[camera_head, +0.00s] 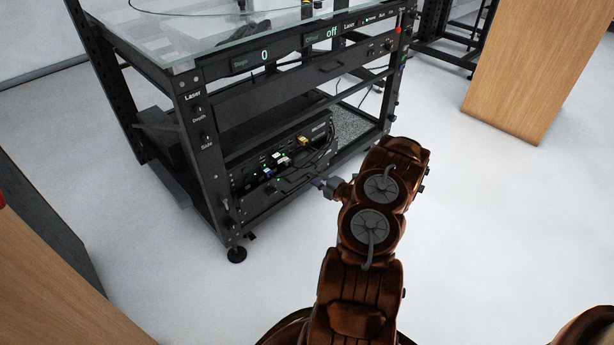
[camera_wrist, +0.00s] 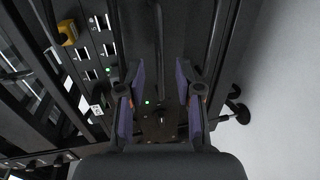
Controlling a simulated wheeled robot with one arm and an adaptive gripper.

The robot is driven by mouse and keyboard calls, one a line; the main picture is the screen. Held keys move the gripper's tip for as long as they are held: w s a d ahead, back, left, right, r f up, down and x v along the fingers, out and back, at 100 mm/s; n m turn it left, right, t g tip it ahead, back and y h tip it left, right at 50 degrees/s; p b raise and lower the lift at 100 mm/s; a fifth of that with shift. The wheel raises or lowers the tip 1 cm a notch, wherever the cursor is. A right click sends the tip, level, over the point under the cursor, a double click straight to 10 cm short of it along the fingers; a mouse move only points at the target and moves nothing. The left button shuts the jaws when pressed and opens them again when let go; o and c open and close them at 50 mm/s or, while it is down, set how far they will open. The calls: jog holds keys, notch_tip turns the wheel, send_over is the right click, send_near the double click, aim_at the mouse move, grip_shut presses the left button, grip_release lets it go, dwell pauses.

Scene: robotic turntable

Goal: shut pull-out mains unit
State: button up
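The black turntable frame (camera_head: 205,165) stands left of my arm. In its lower bay is a black unit with green lights and cable sockets (camera_head: 262,165). Below its front is a low dark panel (camera_head: 285,188), which looks like the mains unit; how far out it stands is hard to tell. My gripper (camera_head: 322,184) is at the right end of this panel. In the wrist view my gripper (camera_wrist: 160,85) is open, its two purple-padded fingers apart. Between them shows a dark surface with a green light (camera_wrist: 148,102) and a small knob. Contact cannot be told.
The glass top (camera_head: 205,35) and upper panel with displays (camera_head: 265,57) lie above the bay. A frame foot (camera_head: 236,254) stands on the floor. Wooden furniture is at the right (camera_head: 530,70) and lower left (camera_head: 50,290).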

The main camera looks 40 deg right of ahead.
aim_at(307, 174)
jog(key=shift+b+x, duration=0.55)
jog(key=shift+x, duration=1.9)
grip_shut()
